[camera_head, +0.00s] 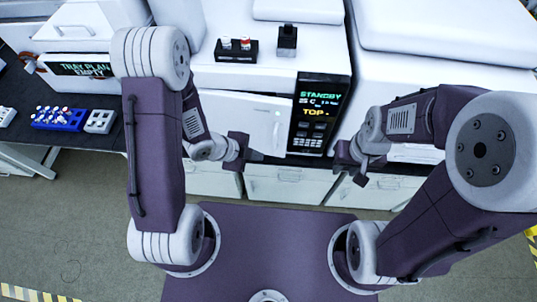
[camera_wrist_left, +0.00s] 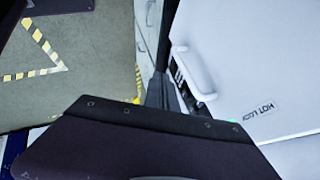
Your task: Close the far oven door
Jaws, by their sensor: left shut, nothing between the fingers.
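A white oven door (camera_head: 250,118) is on the front of the middle stack, left of a black display panel (camera_head: 318,112) reading STANDBY and TOP. The door looks set at an angle to the front, slightly ajar. In the left wrist view a white door (camera_wrist_left: 245,60) shows its handle (camera_wrist_left: 196,72) and an upside-down label. My left gripper (camera_head: 254,155) is shut and empty, just in front of the door's lower part; its fingers (camera_wrist_left: 163,90) are beside the handle edge, and contact cannot be told. My right gripper (camera_head: 350,168) is right of the panel, apart from the door; its jaw opening is unclear.
A dark bench (camera_head: 25,145) at left holds a blue rack (camera_head: 58,118) of vials and a grey rack (camera_head: 100,121). A black tray (camera_head: 236,50) with two vials sits on the middle stack. White cabinets (camera_head: 285,185) stand below. Another white unit (camera_head: 440,85) stands at right.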

